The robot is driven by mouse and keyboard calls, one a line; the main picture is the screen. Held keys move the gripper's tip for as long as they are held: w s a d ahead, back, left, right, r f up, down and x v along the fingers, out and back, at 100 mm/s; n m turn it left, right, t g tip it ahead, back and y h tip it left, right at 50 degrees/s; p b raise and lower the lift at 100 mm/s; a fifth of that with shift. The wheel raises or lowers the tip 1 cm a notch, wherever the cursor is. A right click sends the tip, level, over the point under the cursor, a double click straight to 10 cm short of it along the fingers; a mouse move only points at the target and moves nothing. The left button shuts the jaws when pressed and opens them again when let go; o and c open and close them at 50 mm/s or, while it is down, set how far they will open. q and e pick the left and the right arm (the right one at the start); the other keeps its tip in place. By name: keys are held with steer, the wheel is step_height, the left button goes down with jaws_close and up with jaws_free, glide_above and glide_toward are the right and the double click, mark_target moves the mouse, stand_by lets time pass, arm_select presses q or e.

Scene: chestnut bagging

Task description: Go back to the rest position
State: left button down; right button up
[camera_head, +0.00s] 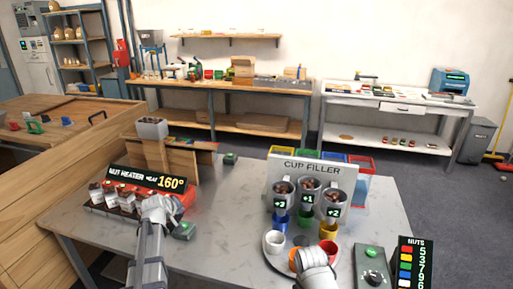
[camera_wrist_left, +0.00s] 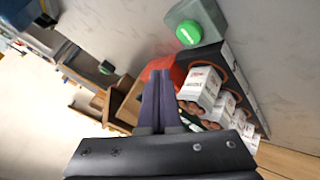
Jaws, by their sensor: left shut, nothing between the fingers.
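My left gripper (camera_head: 166,201) is over the front of the nut heater (camera_head: 148,178). In the left wrist view its two dark fingers (camera_wrist_left: 158,78) are together, with nothing between them. White-and-red nut containers (camera_wrist_left: 200,88) stand to the right of the fingers there, beside a green button (camera_wrist_left: 189,32). My right gripper (camera_head: 317,256) is at the lower middle of the head view, close to an orange cup and the cup filler (camera_head: 312,166). Its fingertips are not clear, so I cannot tell whether it is open.
The marble table (camera_head: 225,225) has bare room between the heater and the round cup tray (camera_head: 271,253). A control box with a dial (camera_head: 372,268) and a NUTS board (camera_head: 415,262) stand at the right. A wooden counter (camera_head: 70,150) adjoins at the left.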

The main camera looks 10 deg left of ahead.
arm_select(q)
steer(key=s+d+f+m+g+h+p, duration=0.15)
steer(key=s+d+m, duration=0.25)
steer(key=d, duration=0.8)
steer(key=s+d+f+m+g+h+p, duration=0.1)
steer(key=s+d+m+g, duration=0.3)
steer(key=d, duration=0.8)
steer(key=s+d+m+g+y+p, duration=0.1)
steer(key=s+d+m+g, duration=0.1)
steer(key=s+d, duration=0.4)
steer(key=s+d+m+g+y+p, duration=0.1)
steer(key=s+d+m, duration=0.3)
steer(key=s, duration=0.8)
steer(key=shift+s+d+r+g+y, duration=0.15)
steer(key=shift+d+r+g+y, duration=0.35)
steer(key=shift+d, duration=0.7)
steer(key=shift+f+h, duration=0.1)
steer(key=shift+h, duration=0.15)
stand_by(2.3)
